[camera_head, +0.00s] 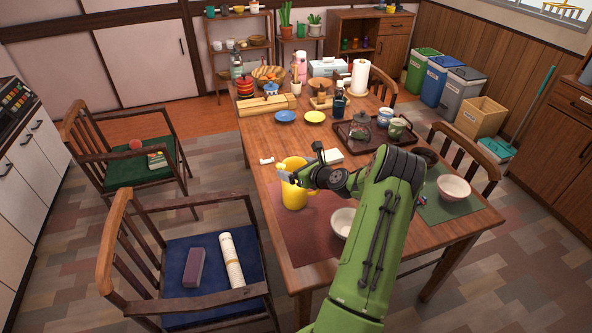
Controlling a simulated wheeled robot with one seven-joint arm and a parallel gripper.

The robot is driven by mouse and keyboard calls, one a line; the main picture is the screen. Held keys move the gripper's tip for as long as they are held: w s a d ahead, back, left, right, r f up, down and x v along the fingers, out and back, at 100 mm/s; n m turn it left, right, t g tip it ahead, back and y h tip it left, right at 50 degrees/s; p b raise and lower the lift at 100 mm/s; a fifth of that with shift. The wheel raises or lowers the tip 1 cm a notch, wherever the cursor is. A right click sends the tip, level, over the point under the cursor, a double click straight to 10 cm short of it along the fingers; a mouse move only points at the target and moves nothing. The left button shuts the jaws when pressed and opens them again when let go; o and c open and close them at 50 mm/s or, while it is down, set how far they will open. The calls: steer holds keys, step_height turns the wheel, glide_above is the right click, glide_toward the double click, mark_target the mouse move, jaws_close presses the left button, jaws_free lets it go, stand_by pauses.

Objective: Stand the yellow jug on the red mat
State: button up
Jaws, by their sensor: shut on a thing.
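The yellow jug (294,194) appears upright at the left part of the red mat (310,238), near the table's left edge. From this view I cannot tell whether its base touches the mat. My gripper (291,174) is shut on the jug near its top left side, and my green arm reaches in from the lower right. The gripper hides part of the jug's upper body, and the arm covers part of the mat's right side.
A white bowl (343,222) sits on the mat to the right of the jug. A dark tray (371,143) with a teapot and cups lies behind. A green mat (449,205) with a pale bowl (453,188) is at right. Chairs stand along the left side.

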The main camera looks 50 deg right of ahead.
steer(key=o, duration=1.7)
steer(key=shift+f, duration=0.1)
steer(key=p+v, duration=0.2)
steer(key=v, duration=1)
steer(key=w+a+r+n+g+y, duration=0.25)
steer(key=a+r+n, duration=0.25)
steer(key=a+n, duration=0.6)
steer(key=w+a+r+n+g+y, duration=0.1)
steer(key=a+r+n+g, duration=0.35)
steer(key=a+n, duration=0.65)
steer(key=s+a+r+n, duration=0.2)
steer(key=s+a+n, duration=0.3)
steer(key=s, duration=0.1)
steer(key=s+a+r+n+h, duration=0.1)
steer(key=s+a+r+n, duration=0.2)
steer(key=s+a+n, duration=0.2)
steer(key=s+a+r+n+g+h, duration=0.1)
steer(key=s+a+r+n, duration=0.1)
steer(key=s+a+n, duration=0.3)
steer(key=shift+s+r, duration=0.15)
steer(key=shift+s, duration=0.7)
steer(key=shift+s+r, duration=0.15)
steer(key=shift+s, duration=0.65)
